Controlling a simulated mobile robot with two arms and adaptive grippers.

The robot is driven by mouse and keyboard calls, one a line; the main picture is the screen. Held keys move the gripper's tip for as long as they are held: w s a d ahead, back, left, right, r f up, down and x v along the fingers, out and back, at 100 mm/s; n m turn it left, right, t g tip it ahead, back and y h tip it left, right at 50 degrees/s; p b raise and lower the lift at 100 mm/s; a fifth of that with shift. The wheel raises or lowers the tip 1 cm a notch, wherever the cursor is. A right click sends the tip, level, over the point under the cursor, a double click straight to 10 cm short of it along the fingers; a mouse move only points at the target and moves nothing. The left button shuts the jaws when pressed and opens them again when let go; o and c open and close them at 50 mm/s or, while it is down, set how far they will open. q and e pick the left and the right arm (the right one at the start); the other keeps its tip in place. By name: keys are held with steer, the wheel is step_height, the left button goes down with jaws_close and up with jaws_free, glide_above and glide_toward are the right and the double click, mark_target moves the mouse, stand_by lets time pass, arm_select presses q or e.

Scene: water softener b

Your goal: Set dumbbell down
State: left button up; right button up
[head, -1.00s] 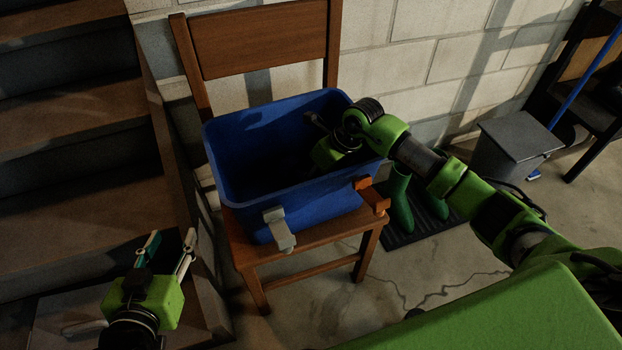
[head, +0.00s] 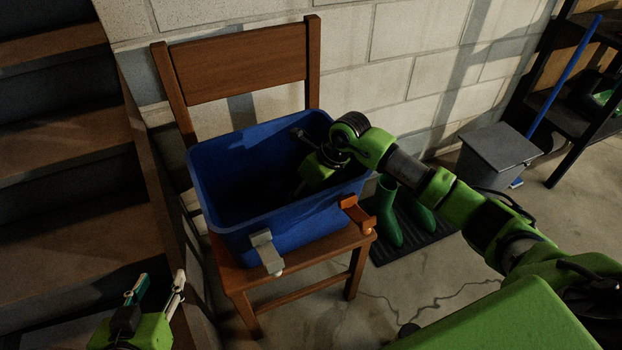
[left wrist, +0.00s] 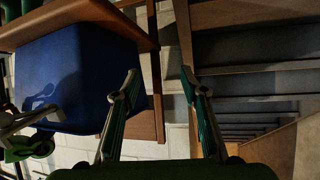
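No dumbbell can be made out in either view. My right gripper (head: 302,160) is inside the blue bin (head: 240,222), near its back right side. Part of one finger shows there, but the other fingertip and anything between them are lost in shadow. The bin stands on the seat of a wooden chair (head: 245,58). My left gripper (head: 156,286) is at the lower left of the head view, apart from the bin, with fingers spread and nothing between them. The left wrist view shows its two open fingers (left wrist: 160,95), with the bin (left wrist: 80,75) at the left.
Wooden stairs (head: 75,150) rise at the left. Green boots (head: 388,215) stand on a dark mat right of the chair. A grey lidded bin (head: 495,155) stands farther right.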

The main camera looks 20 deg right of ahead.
arm_select(q)
steer(key=s+a+f+g+y+p, duration=0.1)
steer(key=s+a+f+g+p, duration=0.1)
steer(key=s+f+g, duration=0.4)
steer(key=s+a+f, duration=0.1)
steer(key=s, duration=0.3)
steer(key=shift+s+a+f+y, duration=0.15)
steer(key=shift+a+f+y, duration=0.05)
steer(key=shift+a+y, duration=0.15)
arm_select(e)
steer(key=v, duration=1)
steer(key=shift+r, duration=0.1)
